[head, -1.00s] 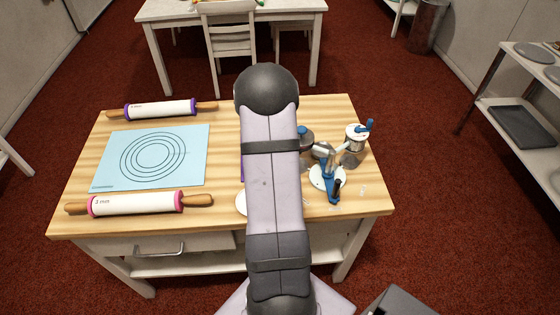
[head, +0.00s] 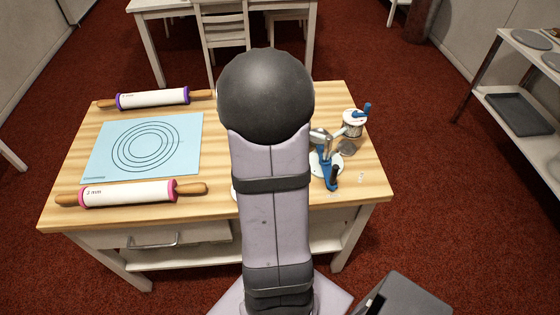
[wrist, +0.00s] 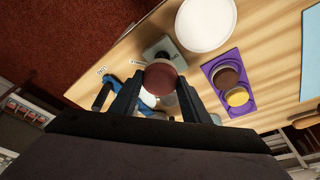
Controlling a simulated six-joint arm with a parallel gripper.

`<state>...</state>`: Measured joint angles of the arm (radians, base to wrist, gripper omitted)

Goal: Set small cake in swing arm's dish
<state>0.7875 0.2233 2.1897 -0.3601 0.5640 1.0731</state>
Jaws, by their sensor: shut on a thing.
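In the wrist view my gripper (wrist: 161,80) is shut on a small round reddish-brown cake (wrist: 164,74), with one finger on each side of it. Below the held cake is the device with a blue arm (wrist: 112,84) and white round parts, partly hidden by the fingers and cake. In the head view this device (head: 324,168) stands at the right of the table, with a blue lever, a dark handle and a white base. I cannot make out its dish clearly. My own arm hides the gripper and cake in the head view.
A purple tray (wrist: 215,68) holds a brown cake (wrist: 227,77) and a yellow one (wrist: 238,97). A white round plate (wrist: 206,24) lies nearby. A white drum with a blue crank (head: 353,124) stands at right. A blue mat (head: 105,165) and rolling pins (head: 130,193) are at left.

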